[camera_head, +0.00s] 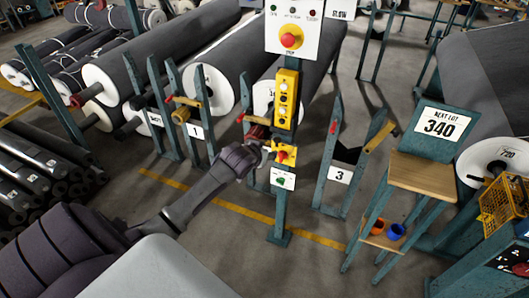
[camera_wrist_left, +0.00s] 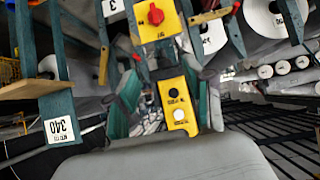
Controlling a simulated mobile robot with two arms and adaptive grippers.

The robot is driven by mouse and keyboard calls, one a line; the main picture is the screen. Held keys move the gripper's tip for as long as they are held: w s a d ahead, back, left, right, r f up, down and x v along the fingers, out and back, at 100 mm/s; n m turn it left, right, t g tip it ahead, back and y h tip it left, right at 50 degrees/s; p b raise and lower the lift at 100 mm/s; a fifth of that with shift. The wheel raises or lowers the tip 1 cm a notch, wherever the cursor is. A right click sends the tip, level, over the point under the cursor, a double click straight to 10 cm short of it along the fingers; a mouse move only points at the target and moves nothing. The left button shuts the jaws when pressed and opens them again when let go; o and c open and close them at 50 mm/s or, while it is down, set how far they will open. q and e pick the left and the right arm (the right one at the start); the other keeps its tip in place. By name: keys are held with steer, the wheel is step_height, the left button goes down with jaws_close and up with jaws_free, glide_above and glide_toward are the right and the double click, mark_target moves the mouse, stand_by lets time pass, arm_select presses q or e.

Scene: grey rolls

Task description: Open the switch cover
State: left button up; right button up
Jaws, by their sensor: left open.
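A yellow switch box (camera_head: 281,145) with a red rotary knob (camera_head: 283,154) is on a teal post (camera_head: 280,215). In the left wrist view, which looks inverted, the red knob (camera_wrist_left: 155,14) sits on its yellow plate (camera_wrist_left: 171,24) at the top. I cannot make out a separate cover or whether one is open. A taller yellow button box (camera_head: 287,99) is above it on the post; it also shows between my fingers in the left wrist view (camera_wrist_left: 178,104). My left gripper (camera_head: 261,150) is open and empty, just left of the switch box. My right gripper is not in view.
A panel with a red stop button (camera_head: 291,39) tops the post. A wooden-topped stand (camera_head: 425,175) with sign 340 is at right. Large grey rolls (camera_head: 160,65) and teal roll supports (camera_head: 345,160) stand behind.

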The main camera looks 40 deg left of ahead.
arm_select(q)
steer(key=shift+c, duration=1)
steer(key=f+t+b, duration=0.1)
steer(key=b, duration=0.2)
steer(key=w+f+t+y+b, duration=0.1)
steer(key=b, duration=0.3)
steer(key=d+f+t+b, duration=0.1)
steer(key=t+b, duration=0.1)
steer(key=b, duration=0.1)
steer(key=shift+w+f+n, duration=0.2)
steer(key=shift+f+n, duration=0.2)
jaws_close()
step_height(320, 180, up, 2)
steer(key=t+y+b, duration=0.1)
steer(key=t+b, duration=0.4)
steer(key=b, duration=0.2)
glide_above(281, 147)
steer(key=s+d, duration=0.1)
steer(key=s, duration=0.2)
steer(key=f, duration=0.1)
steer(key=f+b, duration=0.1)
steer(key=shift+w+d+f+m, duration=0.2)
steer(key=shift+d+f+m, duration=0.05)
steer(key=shift+f+m, duration=0.05)
steer(key=shift+s+f, duration=0.2)
steer(key=shift+f, duration=0.45)
